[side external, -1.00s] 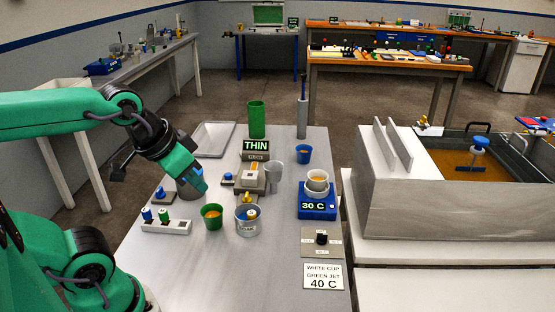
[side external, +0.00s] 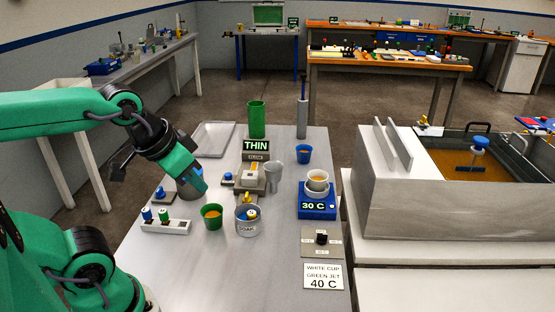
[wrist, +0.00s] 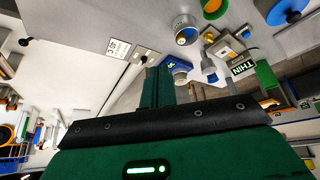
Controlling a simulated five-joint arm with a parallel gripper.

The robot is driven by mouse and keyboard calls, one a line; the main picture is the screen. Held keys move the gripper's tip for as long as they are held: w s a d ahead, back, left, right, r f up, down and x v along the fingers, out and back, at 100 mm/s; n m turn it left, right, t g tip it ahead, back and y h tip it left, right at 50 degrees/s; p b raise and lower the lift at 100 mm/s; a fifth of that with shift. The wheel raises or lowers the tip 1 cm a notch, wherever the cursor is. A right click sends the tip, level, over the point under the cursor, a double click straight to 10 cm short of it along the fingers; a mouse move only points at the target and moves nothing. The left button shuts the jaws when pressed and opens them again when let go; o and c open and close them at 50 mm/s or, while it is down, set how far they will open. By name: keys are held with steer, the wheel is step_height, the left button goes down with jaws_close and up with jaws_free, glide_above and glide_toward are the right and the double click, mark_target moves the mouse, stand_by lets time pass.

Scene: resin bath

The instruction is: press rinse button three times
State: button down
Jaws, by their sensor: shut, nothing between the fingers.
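Two blue-topped buttons show in the side view, and I read no rinse label on either. One button (side external: 160,193) sits on a grey plate at the table's left edge. The other button (side external: 228,177) is smaller, beside the grey device under the THIN sign (side external: 255,147).
A green cup (side external: 211,217), a labelled metal pot (side external: 247,229) and a white switch block (side external: 166,227) stand close in front. A blue 30 C heater (side external: 317,210) and a grey knob plate (side external: 321,252) are to the right. The table's near middle is clear.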

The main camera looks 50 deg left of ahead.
steer(key=n+t+y, duration=0.2)
steer(key=n+y, duration=0.3)
steer(key=n, duration=1)
glide_above(226, 176)
step_height(226, 176, down, 12)
steer(key=shift+r, duration=0.15)
steer(key=shift+d, duration=0.1)
steer(key=shift+f, duration=4.4)
